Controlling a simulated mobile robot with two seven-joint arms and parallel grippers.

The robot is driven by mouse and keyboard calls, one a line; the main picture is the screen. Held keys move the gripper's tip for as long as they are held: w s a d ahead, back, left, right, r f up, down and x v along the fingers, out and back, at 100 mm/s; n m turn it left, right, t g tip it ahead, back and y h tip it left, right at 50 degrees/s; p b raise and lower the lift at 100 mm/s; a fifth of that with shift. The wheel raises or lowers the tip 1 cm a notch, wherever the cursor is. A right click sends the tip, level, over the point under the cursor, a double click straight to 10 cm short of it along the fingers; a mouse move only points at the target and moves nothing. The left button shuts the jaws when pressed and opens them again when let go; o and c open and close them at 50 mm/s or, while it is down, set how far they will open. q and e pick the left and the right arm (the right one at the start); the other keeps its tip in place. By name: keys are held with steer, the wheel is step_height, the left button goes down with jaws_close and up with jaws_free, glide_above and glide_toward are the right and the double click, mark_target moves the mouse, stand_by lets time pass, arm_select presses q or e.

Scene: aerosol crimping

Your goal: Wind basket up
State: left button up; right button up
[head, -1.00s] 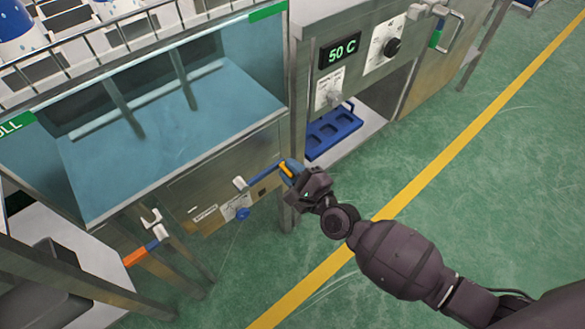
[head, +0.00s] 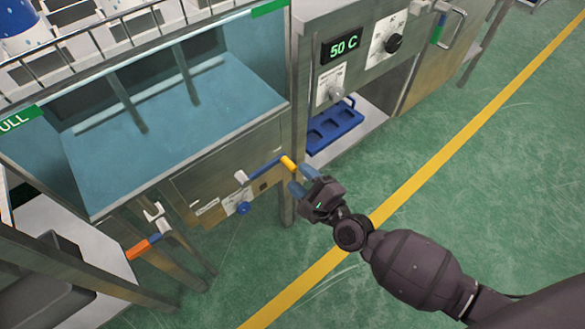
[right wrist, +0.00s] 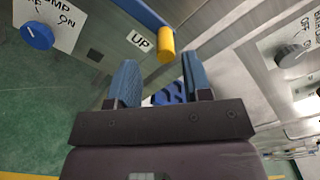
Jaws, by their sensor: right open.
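The wire basket (head: 110,35) with blue-and-white cans in it sits at the top left, above the blue water of the bath (head: 170,120). The crank on the bath's front panel has a blue arm (head: 264,168) and a yellow handle (head: 289,163). The yellow handle also shows in the right wrist view (right wrist: 166,48), beside an "UP" label (right wrist: 140,40). My right gripper (head: 299,186) is open and empty, just off the handle. Its blue fingers (right wrist: 155,82) stand apart on either side below the handle in the wrist view. My left gripper is not in view.
A blue pump knob (head: 243,208) is below the crank. A panel reading 50 C (head: 342,46) is to the right, with a blue tray (head: 332,128) on a shelf below. An orange-and-blue handle (head: 142,246) is at lower left. Green floor at right is clear.

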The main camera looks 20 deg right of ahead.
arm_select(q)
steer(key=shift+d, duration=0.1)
arm_select(e)
steer(key=v, duration=0.6)
steer(key=shift+s, duration=0.35)
arm_select(q)
steer(key=shift+p, duration=0.3)
